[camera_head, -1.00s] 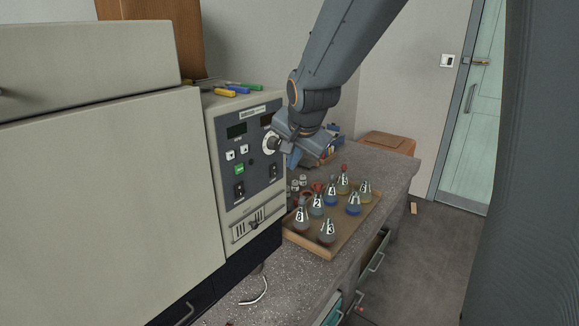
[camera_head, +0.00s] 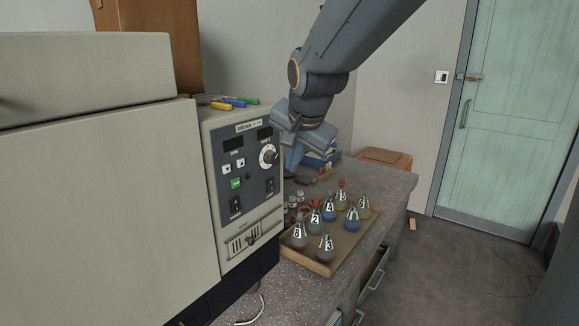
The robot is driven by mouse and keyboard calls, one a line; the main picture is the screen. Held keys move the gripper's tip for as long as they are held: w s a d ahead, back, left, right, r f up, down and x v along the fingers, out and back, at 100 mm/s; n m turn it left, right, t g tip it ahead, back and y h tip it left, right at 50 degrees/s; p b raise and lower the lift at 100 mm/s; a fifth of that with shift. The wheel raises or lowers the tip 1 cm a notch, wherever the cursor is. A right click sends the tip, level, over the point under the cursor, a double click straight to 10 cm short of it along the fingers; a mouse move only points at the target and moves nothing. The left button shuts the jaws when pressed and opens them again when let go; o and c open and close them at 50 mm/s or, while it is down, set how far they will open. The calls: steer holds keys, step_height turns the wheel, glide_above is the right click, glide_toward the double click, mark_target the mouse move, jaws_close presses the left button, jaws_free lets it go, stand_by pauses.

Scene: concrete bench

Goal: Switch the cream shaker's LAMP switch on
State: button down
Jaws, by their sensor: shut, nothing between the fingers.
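The cream shaker (camera_head: 100,190) fills the left side, with its dark control panel (camera_head: 249,165) facing right. The panel has two displays, a round dial (camera_head: 268,156), small buttons, a green button (camera_head: 236,183) and two dark switches, a lower-left one (camera_head: 236,206) and a right one (camera_head: 270,186). The labels are too small to read, so I cannot tell which switch is LAMP or how either is set. My gripper (camera_head: 290,152) is shut and empty, just right of the dial and above the right switch. It looks apart from the panel; its tips are partly hard to make out.
A wooden tray (camera_head: 322,268) with several numbered flasks stands on the speckled bench (camera_head: 398,188) right of the shaker. Blue boxes (camera_head: 322,160) lie behind my gripper. Screwdrivers (camera_head: 234,102) lie on top of the shaker. Open floor and a green door (camera_head: 520,120) are at right.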

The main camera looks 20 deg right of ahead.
mark_target(271, 185)
steer(key=f+b, duration=0.1)
steer(key=b, duration=0.4)
steer(key=shift+f+b, duration=0.25)
steer(key=shift+b, duration=0.05)
steer(key=shift+s+b, duration=0.1)
steer(key=shift+b, duration=0.7)
steer(key=shift+d, duration=0.1)
steer(key=w+a+f+p, duration=0.2)
steer(key=w+f+p, duration=0.1)
steer(key=w+f, duration=0.5)
steer(key=shift+w+f, duration=0.35)
steer(key=shift+w, duration=0.1)
steer(key=shift+a, duration=0.1)
